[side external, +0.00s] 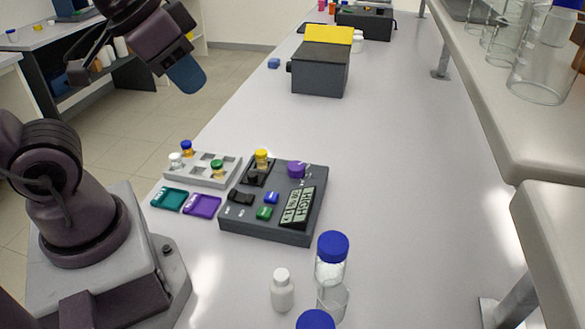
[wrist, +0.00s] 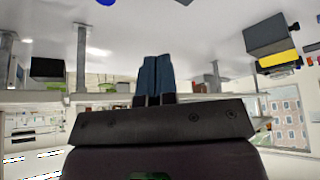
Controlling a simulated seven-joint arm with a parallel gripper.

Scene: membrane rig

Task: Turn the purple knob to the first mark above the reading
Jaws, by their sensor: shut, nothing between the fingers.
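The purple knob (side external: 296,169) sits on the upper right of the dark grey device (side external: 268,232) on the bench. Small marks show beside the knob, but they are too small to read. A tilted display (side external: 298,207) on the device shows "HIGH" with smaller signs below it that I cannot read clearly. My gripper (side external: 188,76) is raised high at the upper left, well away from the knob. In the wrist view my gripper's blue fingers (wrist: 154,78) are together with nothing between them. The knob does not show in the wrist view.
A yellow-capped vial (side external: 262,157) stands on the device. A grey rack (side external: 205,181) with several vials and teal and purple trays (side external: 202,206) lie left. Blue-capped bottles (side external: 332,246) and a white bottle (side external: 282,292) stand in front. A shelf (side external: 510,130) overhangs right.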

